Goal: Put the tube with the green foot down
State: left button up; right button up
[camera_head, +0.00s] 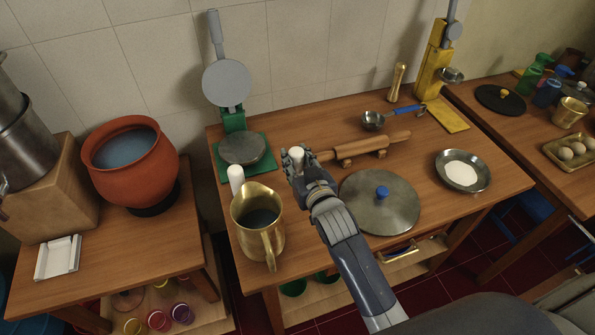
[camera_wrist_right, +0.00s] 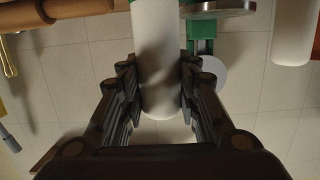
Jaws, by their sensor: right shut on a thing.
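My right gripper (camera_head: 296,160) is over the wooden table, left of the rolling pin. It is shut on a white tube (camera_head: 297,152), whose pale top shows between the fingers. In the right wrist view the gripper (camera_wrist_right: 160,95) has its fingers on both sides of the white tube (camera_wrist_right: 158,50). The tube's foot is out of that frame and hidden in the head view, so I cannot tell its colour or whether it touches the table. A second white tube (camera_head: 236,178) stands behind the brass jug and shows in the wrist view (camera_wrist_right: 294,30). My left gripper is not in view.
The brass jug (camera_head: 257,208) stands left of my gripper, the metal lid (camera_head: 370,208) right of it. The green press (camera_head: 243,150) is behind and left. The rolling pin (camera_head: 372,147) lies close on the right. Some bare tabletop (camera_head: 305,226) shows between jug and lid.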

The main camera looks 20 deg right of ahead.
aim_at(299, 173)
notch_tip(299, 173, down, 3)
jog(key=shift+s+f, duration=0.1)
jog(key=shift+f, duration=0.4)
jog(key=o, duration=1.1)
jog(key=shift+r, duration=0.3)
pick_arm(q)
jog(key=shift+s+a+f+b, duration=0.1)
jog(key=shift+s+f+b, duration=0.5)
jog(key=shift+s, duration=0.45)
pick_arm(e)
jog(key=s, duration=0.4)
jog(key=s+r, duration=0.1)
jog(key=s, duration=0.3)
jog(key=s+r, duration=0.1)
jog(key=s, duration=0.2)
jog(key=shift+s+d+r, duration=0.1)
jog(key=shift+s+d, duration=0.1)
jog(key=shift+s, duration=0.2)
